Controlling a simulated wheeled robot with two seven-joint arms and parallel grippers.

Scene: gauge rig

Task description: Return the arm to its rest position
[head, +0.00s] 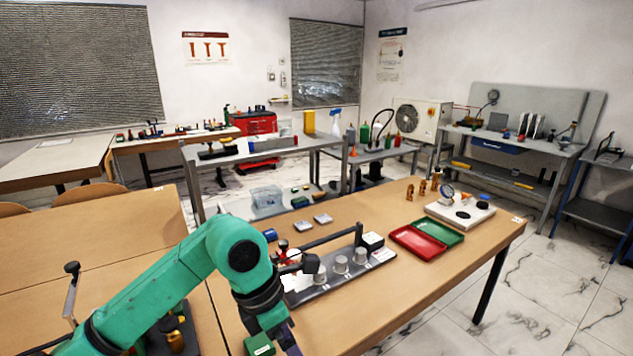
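My green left arm (195,268) comes in from the lower left, bends at a dark-capped joint and points down over the near left part of the wooden table. Its dark, purplish end (288,342) reaches the bottom edge of the head view. The fingertips are not visible there, so I cannot tell whether the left gripper is open or shut, or whether it holds anything. My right arm and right gripper are not in view.
Close beside the wrist stands a grey rig plate (330,285) with several pale cylinders and a dark bar. A red tray (417,243), a green tray (438,231) and a white gauge board (474,217) lie farther right. The front right tabletop is clear.

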